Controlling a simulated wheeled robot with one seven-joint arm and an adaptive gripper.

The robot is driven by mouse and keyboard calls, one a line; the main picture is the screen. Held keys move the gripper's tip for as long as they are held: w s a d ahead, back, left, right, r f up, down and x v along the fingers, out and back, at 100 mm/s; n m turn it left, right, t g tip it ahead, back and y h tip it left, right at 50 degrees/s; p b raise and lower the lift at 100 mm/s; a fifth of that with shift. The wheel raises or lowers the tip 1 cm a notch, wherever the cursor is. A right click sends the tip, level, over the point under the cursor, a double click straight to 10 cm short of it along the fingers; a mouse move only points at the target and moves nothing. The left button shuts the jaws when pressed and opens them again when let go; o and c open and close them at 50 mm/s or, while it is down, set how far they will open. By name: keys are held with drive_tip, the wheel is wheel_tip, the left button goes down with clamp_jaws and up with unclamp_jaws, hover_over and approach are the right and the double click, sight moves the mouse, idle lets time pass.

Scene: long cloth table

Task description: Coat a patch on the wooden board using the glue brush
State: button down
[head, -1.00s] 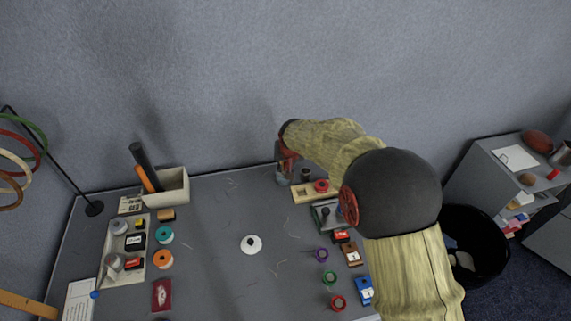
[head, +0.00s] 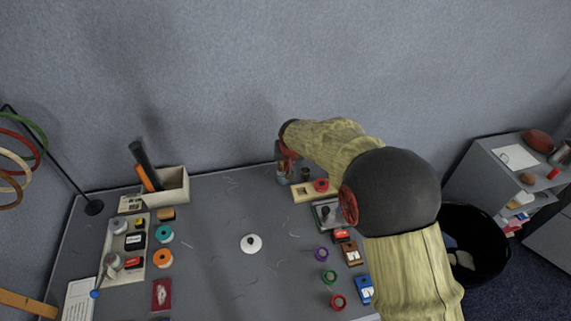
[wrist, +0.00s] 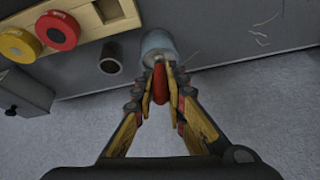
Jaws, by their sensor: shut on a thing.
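In the wrist view my gripper (wrist: 160,75) is shut on a slim red handle (wrist: 160,88), which looks like the glue brush's handle. The handle's far end meets a blue-grey jar (wrist: 157,43); any bristles are hidden. In the head view my gripper (head: 287,156) is at the table's back edge, over the jar (head: 283,176). A pale wooden board-like piece (head: 302,194) lies just right of the jar, with a red round item on it and a square opening. I cannot tell whether it is the task's board. It also shows in the wrist view (wrist: 82,20).
A small dark cup (head: 305,174) stands close beside the jar. A white round-based item (head: 251,244) sits mid-table, with free room around it. Spools and small boxes line the right side. A sorted tray (head: 107,262) and a bin with dark rods (head: 178,187) are left.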

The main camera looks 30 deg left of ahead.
drive_tip(key=shift+r+p, duration=1.9)
drive_tip(key=shift+r, duration=1.6)
